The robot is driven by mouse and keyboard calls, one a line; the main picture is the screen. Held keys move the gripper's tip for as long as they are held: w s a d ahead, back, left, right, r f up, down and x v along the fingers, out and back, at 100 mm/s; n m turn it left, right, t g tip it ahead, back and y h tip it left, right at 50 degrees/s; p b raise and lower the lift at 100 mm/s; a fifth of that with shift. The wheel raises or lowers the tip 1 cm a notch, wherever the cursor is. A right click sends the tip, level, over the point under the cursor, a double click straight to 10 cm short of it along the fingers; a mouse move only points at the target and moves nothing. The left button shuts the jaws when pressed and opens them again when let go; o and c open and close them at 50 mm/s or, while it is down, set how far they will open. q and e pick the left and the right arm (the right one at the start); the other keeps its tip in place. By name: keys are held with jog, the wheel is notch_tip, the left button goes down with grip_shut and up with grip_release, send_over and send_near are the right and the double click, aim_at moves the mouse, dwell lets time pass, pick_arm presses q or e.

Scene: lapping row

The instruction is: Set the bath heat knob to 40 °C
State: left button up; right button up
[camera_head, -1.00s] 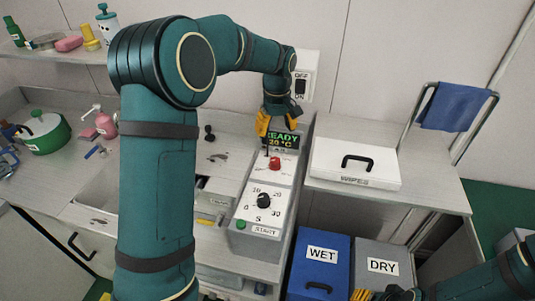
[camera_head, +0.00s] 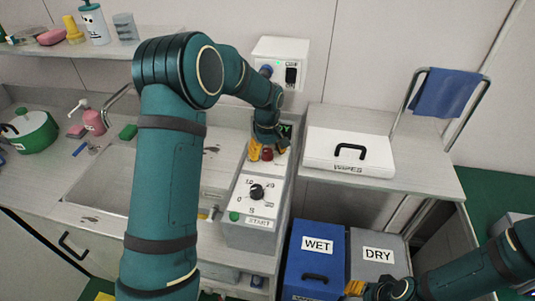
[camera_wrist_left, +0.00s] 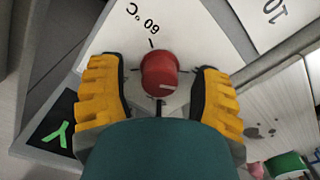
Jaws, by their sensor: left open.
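The red bath heat knob (camera_head: 267,154) sits on the sloped top of a grey control unit, largely hidden by my left gripper in the head view. My left gripper (camera_head: 267,151) is open, with one yellow finger on each side of the knob. In the left wrist view the red knob (camera_wrist_left: 159,74) stands between the open fingers, with gaps on both sides. A light mark shows on the knob, and the label "60 °C" (camera_wrist_left: 143,27) is beside it. The green display (camera_wrist_left: 59,131) is only partly seen. My right gripper (camera_head: 366,289) is at the bottom edge, too small to judge.
On the same unit, a black dial (camera_head: 257,192) and a green START button (camera_head: 235,216) are nearer me. A white wipes box (camera_head: 349,153) stands on the right counter. The blue WET bin (camera_head: 317,266) and grey DRY bin (camera_head: 378,255) are below. A sink lies left.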

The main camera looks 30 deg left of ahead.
pick_arm(q)
jog(key=shift+f, duration=0.35)
grip_shut()
